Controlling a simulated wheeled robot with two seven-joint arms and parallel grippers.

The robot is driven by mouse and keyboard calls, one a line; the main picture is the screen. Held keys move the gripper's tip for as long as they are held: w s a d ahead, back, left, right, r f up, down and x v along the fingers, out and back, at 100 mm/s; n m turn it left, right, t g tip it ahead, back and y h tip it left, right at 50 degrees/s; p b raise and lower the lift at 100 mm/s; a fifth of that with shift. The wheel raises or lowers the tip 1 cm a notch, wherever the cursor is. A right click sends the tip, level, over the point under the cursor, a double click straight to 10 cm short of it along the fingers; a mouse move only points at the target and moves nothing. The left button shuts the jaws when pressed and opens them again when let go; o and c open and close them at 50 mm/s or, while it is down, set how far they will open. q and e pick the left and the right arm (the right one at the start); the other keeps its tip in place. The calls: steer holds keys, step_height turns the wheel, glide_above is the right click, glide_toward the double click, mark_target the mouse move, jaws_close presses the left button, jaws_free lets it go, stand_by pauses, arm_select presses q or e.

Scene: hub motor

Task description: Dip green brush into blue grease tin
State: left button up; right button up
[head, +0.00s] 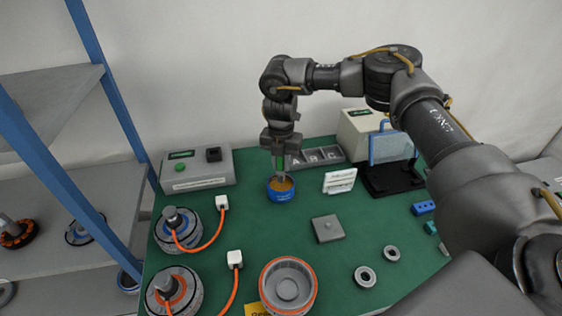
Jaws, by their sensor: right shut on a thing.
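The blue grease tin (281,195) stands open on the green table mat, with yellow-brown grease showing inside. My right gripper (279,160) points down right above the tin and is shut on the green brush (279,166). Only a small green part of the brush shows between the fingers. The brush's lower end is at or just over the tin's opening; I cannot tell whether it touches the grease. My left gripper is not in view.
A grey box with a green button (197,170) stands behind left. Hub motors with orange cables (177,230) lie at left, an orange-rimmed housing (288,285) at front. A grey tray marked A, B, C (329,155) and a white card holder (340,181) are near the tin.

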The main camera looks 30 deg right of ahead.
mark_target(281, 175)
steer(key=shift+f, duration=0.25)
steer(key=shift+f+b, duration=1.15)
steer(key=shift+f, duration=1.35)
step_height(281, 175, up, 8)
steer(key=p, duration=0.7)
steer(key=shift+r, duration=0.25)
